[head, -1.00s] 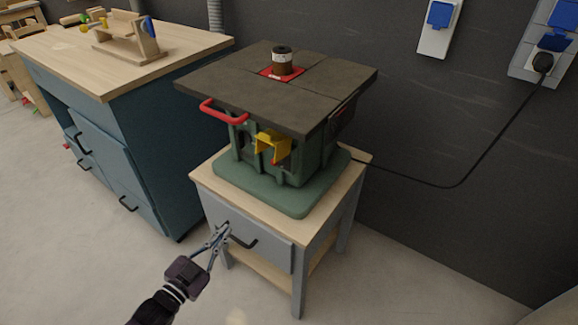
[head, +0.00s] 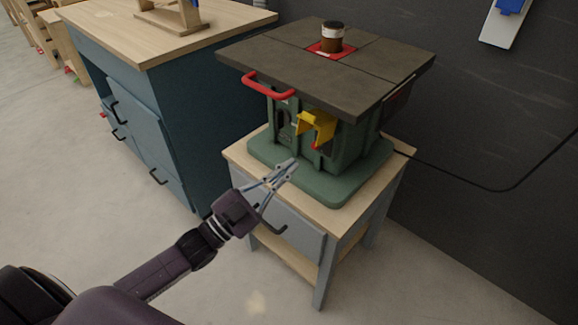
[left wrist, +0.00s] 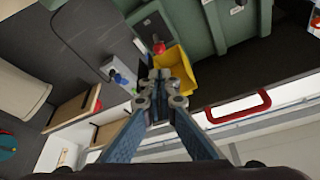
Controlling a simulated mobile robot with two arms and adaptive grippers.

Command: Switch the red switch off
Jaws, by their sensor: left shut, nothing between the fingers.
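The green machine (head: 345,160) has a dark flat top. A yellow cover (head: 318,124) juts from its front. A small red switch (head: 316,147) shows at the cover's lower edge. In the left wrist view, the red switch (left wrist: 158,47) is beside the yellow cover (left wrist: 181,70), just beyond my fingertips. My left gripper (head: 292,165) is shut and empty, in front of and below the switch, apart from it in the head view. In the left wrist view, the closed fingers (left wrist: 161,77) overlap the cover; contact cannot be told. My right gripper is not in view.
A red handle (head: 268,86) sticks out at the left of the machine top. The machine stands on a grey stand (head: 295,232) with a drawer. A blue cabinet (head: 195,110) stands to the left. A black cable (head: 480,187) runs right along the wall. Floor in front is clear.

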